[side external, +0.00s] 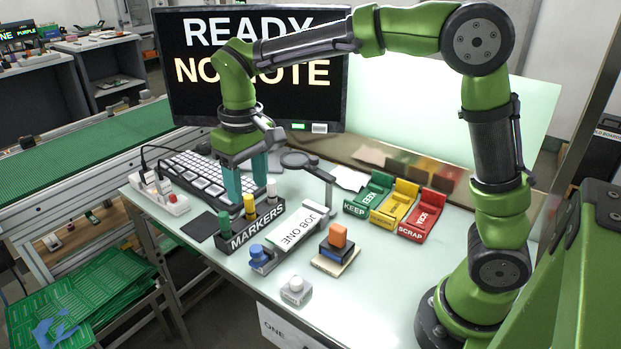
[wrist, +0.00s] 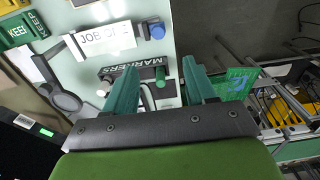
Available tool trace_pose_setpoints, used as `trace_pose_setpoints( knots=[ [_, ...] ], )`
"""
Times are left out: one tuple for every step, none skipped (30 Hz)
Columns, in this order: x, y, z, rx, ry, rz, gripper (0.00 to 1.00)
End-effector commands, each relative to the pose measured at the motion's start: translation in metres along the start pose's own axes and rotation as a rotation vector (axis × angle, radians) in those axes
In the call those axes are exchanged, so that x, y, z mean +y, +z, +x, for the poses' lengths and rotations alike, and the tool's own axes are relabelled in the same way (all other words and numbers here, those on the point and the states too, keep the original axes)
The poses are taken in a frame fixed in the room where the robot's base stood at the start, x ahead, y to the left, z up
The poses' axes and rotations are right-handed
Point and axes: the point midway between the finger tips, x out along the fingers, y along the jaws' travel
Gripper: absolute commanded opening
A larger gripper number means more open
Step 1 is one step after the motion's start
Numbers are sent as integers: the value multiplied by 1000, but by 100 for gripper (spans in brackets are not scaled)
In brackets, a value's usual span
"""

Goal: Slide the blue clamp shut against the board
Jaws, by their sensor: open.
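The blue clamp (side external: 257,252) sits at the near-left end of a grey fixture on the table. It also shows in the wrist view (wrist: 156,31), close to the right end of the board. The white board labelled JOB ONE (side external: 303,233) lies on this fixture; it shows in the wrist view (wrist: 104,37) too. A small gap seems to separate clamp and board in the wrist view. My gripper (side external: 246,190) has teal fingers pointing down above the marker holder and keyboard area, behind the clamp. In the wrist view the fingers (wrist: 160,72) are apart with nothing held.
The black MARKERS holder (side external: 250,229) with upright markers stands between my gripper and the clamp. A magnifier (side external: 300,160) stands behind the board. Orange-topped blocks (side external: 336,246) and a white-grey button box (side external: 295,290) sit nearby. KEEP, yellow and SCRAP bins (side external: 395,205) stand right.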

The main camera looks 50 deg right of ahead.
Motion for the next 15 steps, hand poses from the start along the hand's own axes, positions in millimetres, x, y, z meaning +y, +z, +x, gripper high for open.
trace_pose_setpoints(
  knots=[
    [0,-4,-8,2,5,1,55],
    [1,-3,-12,1,7,1,55],
    [2,-2,-12,-6,11,0,55],
    [2,0,-10,-15,12,0,55],
    [2,1,-9,-20,12,-1,55],
    [2,2,-6,-22,11,-2,55],
    [2,2,-3,-22,10,-3,55],
    [2,2,1,-23,10,-3,55],
    [2,2,8,-24,11,-2,55],
    [2,2,13,-23,11,-2,55],
    [2,3,19,-25,11,-2,55],
    [2,3,27,-25,11,-2,55],
    [3,3,34,-25,11,-2,55],
    [3,3,40,-24,11,-3,55],
    [3,4,49,-25,10,-1,55]
  ],
)
